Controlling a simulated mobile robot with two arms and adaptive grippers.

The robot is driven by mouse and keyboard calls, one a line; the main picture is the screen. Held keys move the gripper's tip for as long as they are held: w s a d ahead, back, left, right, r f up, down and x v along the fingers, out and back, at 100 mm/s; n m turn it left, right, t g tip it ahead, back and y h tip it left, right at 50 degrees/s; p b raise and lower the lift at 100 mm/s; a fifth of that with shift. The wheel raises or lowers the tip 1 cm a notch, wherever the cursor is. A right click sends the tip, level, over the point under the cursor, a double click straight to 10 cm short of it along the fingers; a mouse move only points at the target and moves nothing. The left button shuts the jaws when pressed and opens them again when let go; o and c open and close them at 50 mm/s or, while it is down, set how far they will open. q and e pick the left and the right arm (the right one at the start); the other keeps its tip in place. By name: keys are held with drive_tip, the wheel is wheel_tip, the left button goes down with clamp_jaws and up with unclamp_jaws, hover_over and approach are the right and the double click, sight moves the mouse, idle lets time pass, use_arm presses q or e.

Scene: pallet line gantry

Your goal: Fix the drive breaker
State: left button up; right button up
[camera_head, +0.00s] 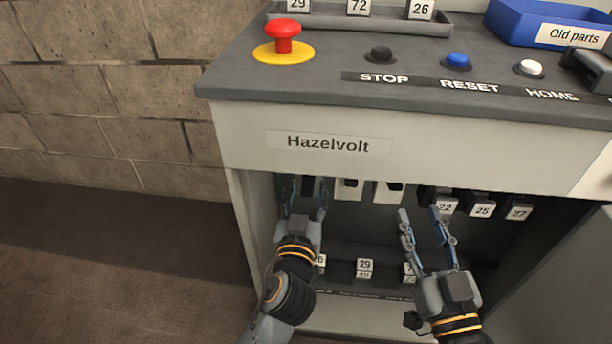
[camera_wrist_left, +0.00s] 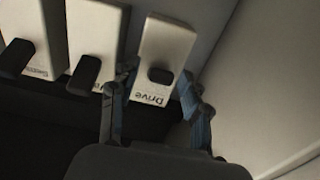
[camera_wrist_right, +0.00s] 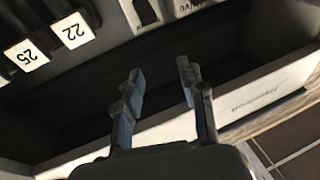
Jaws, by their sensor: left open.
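The drive breaker, a white block marked "Drive" with a black toggle (camera_wrist_left: 160,76), shows in the left wrist view (camera_wrist_left: 168,45). In the head view it sits at the left end of the breaker row, partly hidden by my left gripper (camera_head: 305,193). That gripper is open, its fingers (camera_wrist_left: 153,92) on either side of the breaker's lower end. I cannot tell whether they touch it. Two similar white breakers (camera_head: 349,189) (camera_head: 388,193) sit to its right. My right gripper (camera_head: 422,213) is open and empty in front of the cabinet opening; its fingers also show in the right wrist view (camera_wrist_right: 160,77).
Black modules tagged 22 (camera_head: 445,207), 25 (camera_head: 482,209) and 27 (camera_head: 518,211) hang at the right. A lower row holds tagged parts, including 29 (camera_head: 364,267). Above are a red button (camera_head: 283,38), a grey tray (camera_head: 325,20) and a blue "Old parts" bin (camera_head: 520,25).

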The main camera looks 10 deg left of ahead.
use_arm(q)
drive_tip(key=shift+w, duration=0.3)
use_arm(e)
drive_tip(key=shift+w+a+r, duration=0.1)
drive_tip(key=shift+w+r, duration=0.05)
drive_tip(key=shift+w, duration=0.2)
use_arm(q)
clamp_jaws()
